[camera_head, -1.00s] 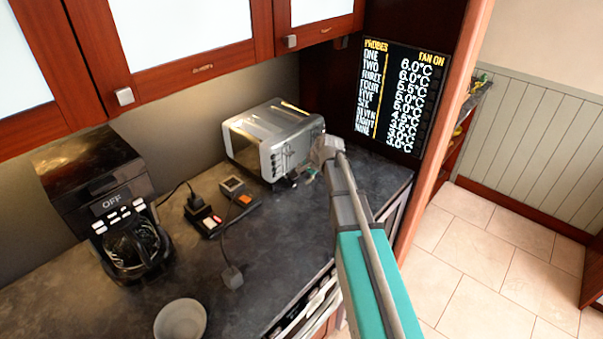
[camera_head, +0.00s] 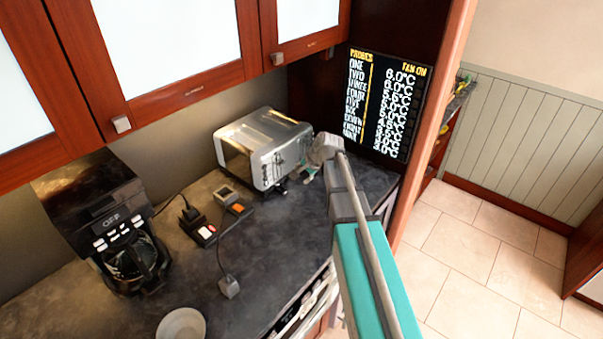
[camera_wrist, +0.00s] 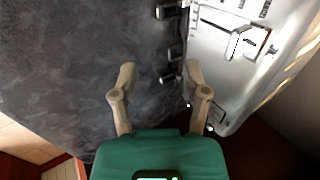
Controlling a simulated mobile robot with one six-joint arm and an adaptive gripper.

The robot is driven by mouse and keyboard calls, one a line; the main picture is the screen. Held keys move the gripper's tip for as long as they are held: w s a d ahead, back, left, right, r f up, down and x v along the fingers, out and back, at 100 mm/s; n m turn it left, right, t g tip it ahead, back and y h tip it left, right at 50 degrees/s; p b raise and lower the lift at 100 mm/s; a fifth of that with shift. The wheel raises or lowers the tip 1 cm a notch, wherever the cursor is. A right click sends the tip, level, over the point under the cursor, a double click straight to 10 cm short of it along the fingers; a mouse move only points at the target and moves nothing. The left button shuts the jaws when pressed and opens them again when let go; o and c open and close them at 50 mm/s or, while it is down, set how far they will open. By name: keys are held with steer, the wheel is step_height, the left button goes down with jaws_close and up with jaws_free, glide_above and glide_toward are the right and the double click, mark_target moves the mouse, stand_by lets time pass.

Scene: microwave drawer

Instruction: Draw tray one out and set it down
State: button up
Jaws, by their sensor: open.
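No tray marked one can be made out in these views. A silver toaster-like appliance (camera_head: 258,150) stands on the dark counter (camera_head: 265,255), near its right end. My gripper (camera_head: 306,172) is just right of the appliance, small and partly hidden by my wrist. In the wrist view my gripper (camera_wrist: 160,72) is open and empty, its two tan fingers apart. The appliance (camera_wrist: 238,50) fills the upper right there, with several black knobs or levers (camera_wrist: 172,52) along its side. The knobs lie ahead of and between the fingers; contact cannot be told.
A black coffee maker (camera_head: 115,225), a small device with a cord (camera_head: 213,228) and a pale bowl (camera_head: 182,324) are on the counter. A probe temperature board (camera_head: 388,105) hangs behind, by a wooden post (camera_head: 432,130). Cabinets (camera_head: 165,50) hang overhead. Tiled floor at right is free.

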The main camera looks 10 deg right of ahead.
stand_by(0.3)
steer(key=s+a+f+n+g+h, duration=0.2)
steer(key=s+n, duration=0.3)
steer(key=s, duration=0.6)
steer(key=s+a+f+n+g+h+b, duration=0.1)
steer(key=s+n, duration=0.4)
steer(key=s, duration=0.7)
steer(key=shift+a+f+n+g+h, duration=0.35)
steer(key=shift+a+n+g+h, duration=0.1)
steer(key=shift+g, duration=0.65)
steer(key=shift+s, duration=0.15)
